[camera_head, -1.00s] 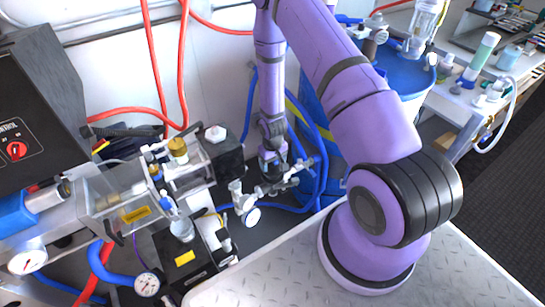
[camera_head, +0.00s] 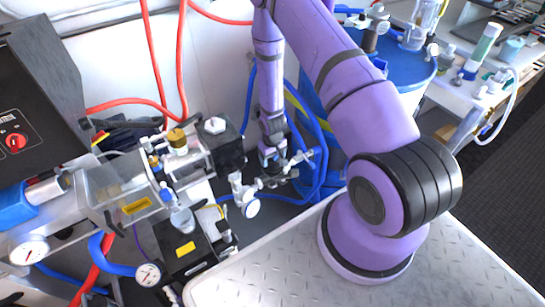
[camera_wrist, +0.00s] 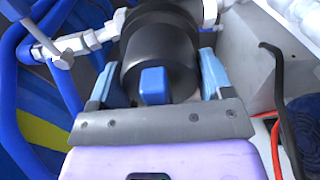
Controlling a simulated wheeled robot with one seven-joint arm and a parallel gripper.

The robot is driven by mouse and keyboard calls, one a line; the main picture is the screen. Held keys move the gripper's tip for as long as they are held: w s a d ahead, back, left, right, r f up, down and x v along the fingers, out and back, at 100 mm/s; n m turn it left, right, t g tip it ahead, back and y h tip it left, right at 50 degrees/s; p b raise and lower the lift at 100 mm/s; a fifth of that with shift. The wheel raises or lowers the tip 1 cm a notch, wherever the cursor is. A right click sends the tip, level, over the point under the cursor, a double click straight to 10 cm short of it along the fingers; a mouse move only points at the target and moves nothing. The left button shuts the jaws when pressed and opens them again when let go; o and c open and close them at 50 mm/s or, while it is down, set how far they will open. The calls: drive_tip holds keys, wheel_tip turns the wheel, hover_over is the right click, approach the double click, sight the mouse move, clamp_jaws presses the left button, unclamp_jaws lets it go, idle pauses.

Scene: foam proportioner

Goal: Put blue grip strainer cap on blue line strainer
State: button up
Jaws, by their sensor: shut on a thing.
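The strainer cap is a black round piece with a blue square grip (camera_wrist: 152,86), in the middle of the wrist view. The light-blue fingers of my gripper (camera_wrist: 157,80) are shut on its two sides. Directly beyond it is a black cylindrical body (camera_wrist: 162,28), joined to a silvery pipe fitting at the top; this looks like the line strainer. The cap lines up with this body, but I cannot tell whether it is seated on it. In the head view my gripper (camera_head: 270,157) points down at silvery pipe fittings (camera_head: 275,182); cap and strainer are too small to make out there.
A silvery valve with a lever (camera_wrist: 62,52) is left of my gripper in the wrist view. Blue hoses and a blue drum (camera_head: 400,82) are close on the right in the head view. Clear-bodied pump parts (camera_head: 125,185) and gauges stand left. A metal-plate surface (camera_head: 270,265) lies in front.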

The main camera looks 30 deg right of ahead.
drive_tip(key=shift+f, duration=0.45)
drive_tip(key=o, duration=1)
drive_tip(key=shift+r, duration=0.1)
wheel_tip(320, 180, up, 11)
drive_tip(key=shift+f, duration=0.2)
